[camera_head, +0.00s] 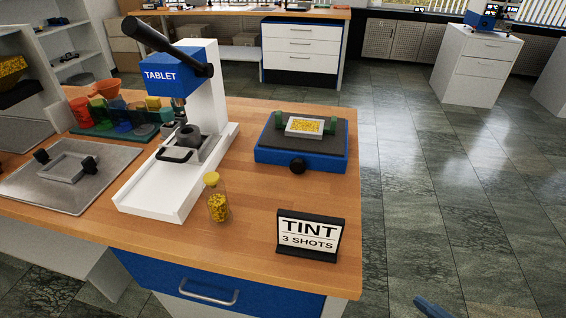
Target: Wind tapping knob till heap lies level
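The black tapping knob (297,166) sits on the front face of a low blue tapping unit (270,158) with a dark top, at the right of the wooden bench. On that top, between two green blocks (330,126), lies a pale frame (289,130) holding a yellow granular heap (305,125). The heap fills much of the frame; how level its surface is cannot be told from here. Nothing touches the knob. My gripper is not clearly in view; only a dark blue piece, perhaps of my arm, shows at the bottom edge, right of the bench.
A white and blue tablet press (207,110) with a long black lever stands left of the unit. A yellow-capped jar (218,205) and a "TINT 3 SHOTS" sign (309,236) stand in front. A metal plate (100,200) lies at left.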

